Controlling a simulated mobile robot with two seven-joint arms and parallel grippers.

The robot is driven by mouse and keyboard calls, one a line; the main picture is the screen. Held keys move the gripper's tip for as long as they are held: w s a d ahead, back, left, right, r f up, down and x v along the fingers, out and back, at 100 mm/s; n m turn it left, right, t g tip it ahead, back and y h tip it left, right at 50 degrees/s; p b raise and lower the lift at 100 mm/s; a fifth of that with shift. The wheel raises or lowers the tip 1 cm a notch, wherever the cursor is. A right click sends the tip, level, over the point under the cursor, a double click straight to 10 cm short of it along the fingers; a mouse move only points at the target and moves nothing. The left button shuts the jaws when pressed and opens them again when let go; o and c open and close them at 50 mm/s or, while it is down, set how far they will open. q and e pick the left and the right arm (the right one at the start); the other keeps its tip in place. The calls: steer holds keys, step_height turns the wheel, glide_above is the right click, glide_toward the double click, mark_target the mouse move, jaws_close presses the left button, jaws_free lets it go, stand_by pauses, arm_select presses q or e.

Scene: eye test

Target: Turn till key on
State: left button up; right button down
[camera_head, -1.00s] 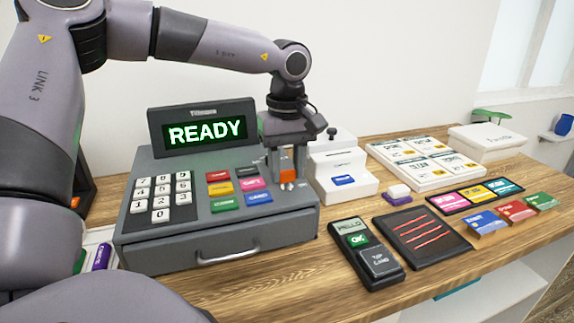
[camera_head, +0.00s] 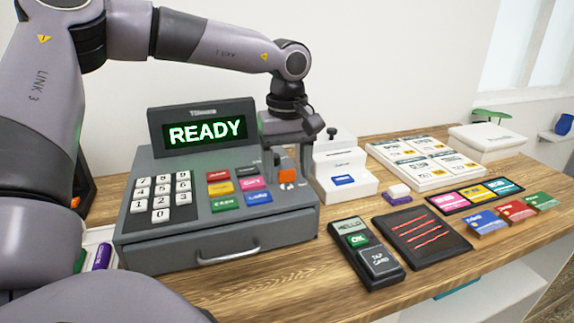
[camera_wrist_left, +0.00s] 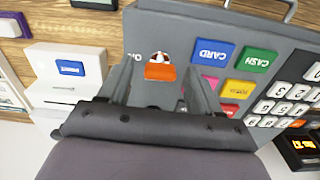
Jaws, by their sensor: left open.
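The grey till (camera_head: 215,235) stands on the wooden counter, its screen (camera_head: 205,132) reading READY in green. The orange till key (camera_head: 288,176) sits at the right end of the till's sloped top, beside the coloured buttons. My left gripper (camera_head: 287,180) is over that end, pointing down, with its jaws open on either side of the key. In the left wrist view the orange key (camera_wrist_left: 160,71) shows between the two spread fingers (camera_wrist_left: 160,88), with a gap to each. Lettering beside it is partly hidden by a finger. My right gripper is not in view.
A white printer (camera_head: 342,178) stands close to the till's right side. A card reader (camera_head: 366,255) and a dark pad (camera_head: 422,235) lie in front right, with several coloured cards (camera_head: 517,211) beyond. The till's drawer (camera_head: 228,254) is shut. Bare counter shows in front.

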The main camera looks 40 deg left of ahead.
mark_target(287, 170)
arm_select(q)
steer(key=shift+r, duration=3.6)
steer(key=shift+d+f, duration=0.1)
